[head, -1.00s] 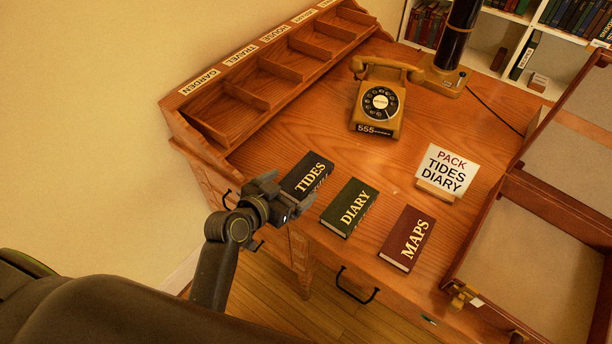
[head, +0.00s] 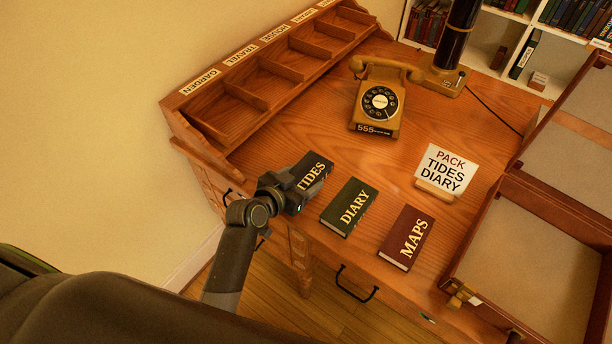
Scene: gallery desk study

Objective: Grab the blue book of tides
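The dark TIDES book (head: 314,169) lies flat on the desk, left of the other two books. Its near end is hidden behind my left gripper (head: 300,192). The gripper is over or around that near end of the book; whether its fingers are open or touch the cover cannot be made out. The book looks almost black in this light. My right gripper is not in view.
The green DIARY book (head: 350,207) and the red MAPS book (head: 407,238) lie to the right. A sign (head: 447,170) reads PACK TIDES DIARY. A telephone (head: 380,98) stands behind. An open case (head: 530,260) is at the right. Labelled compartments (head: 265,75) line the back left.

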